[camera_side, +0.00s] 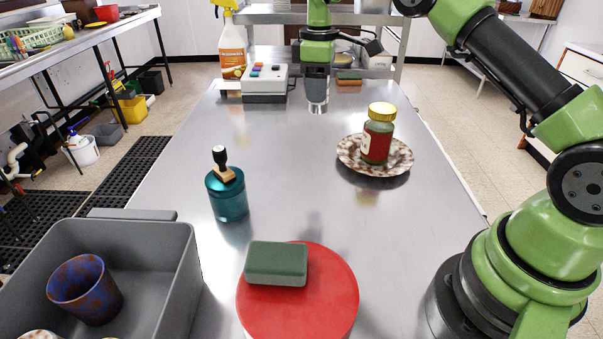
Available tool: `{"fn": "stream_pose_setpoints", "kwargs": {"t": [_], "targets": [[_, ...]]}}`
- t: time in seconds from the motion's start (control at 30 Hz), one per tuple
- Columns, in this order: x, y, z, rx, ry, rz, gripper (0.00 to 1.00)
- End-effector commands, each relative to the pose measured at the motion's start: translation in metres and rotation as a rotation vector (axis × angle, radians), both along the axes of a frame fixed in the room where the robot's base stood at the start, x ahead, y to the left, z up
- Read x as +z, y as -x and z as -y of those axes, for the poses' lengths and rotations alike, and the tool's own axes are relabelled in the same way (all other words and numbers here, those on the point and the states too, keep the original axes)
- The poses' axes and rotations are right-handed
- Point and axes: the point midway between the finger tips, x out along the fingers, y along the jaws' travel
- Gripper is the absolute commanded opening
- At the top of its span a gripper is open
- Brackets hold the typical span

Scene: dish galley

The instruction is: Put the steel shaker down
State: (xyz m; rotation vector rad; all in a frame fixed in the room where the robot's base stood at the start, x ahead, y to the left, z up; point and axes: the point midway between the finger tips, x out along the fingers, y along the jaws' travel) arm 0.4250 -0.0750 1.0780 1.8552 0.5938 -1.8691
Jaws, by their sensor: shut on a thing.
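The steel shaker (317,97) is a small grey metal cylinder near the far end of the steel table (290,165). My gripper (317,78) points straight down and is shut on its upper part, hiding its top. The shaker looks upright. I cannot tell whether its base touches the table or hangs a little above it.
A white box with coloured buttons (265,80) and a spray bottle (233,45) stand behind left. A jar (378,133) stands on a speckled plate (402,163) at right. Nearer are a teal canister (228,197), a green sponge (276,263) on a red disc (320,310), and a grey bin (190,255).

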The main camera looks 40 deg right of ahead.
Motion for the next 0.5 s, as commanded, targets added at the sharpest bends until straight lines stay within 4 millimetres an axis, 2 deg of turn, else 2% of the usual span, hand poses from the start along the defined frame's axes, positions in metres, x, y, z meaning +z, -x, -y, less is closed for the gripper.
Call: {"fn": "stream_pose_setpoints", "kwargs": {"t": [0.03, 0.2, 0.5], "targets": [[-0.001, -0.005, -0.010, 0.006, 0.000, 0.002, 0.18], [-0.003, -0.015, -0.037, 0.008, -0.005, 0.007, 0.18], [-0.045, -0.014, -0.033, 0.004, -0.005, 0.003, 0.18]]}}
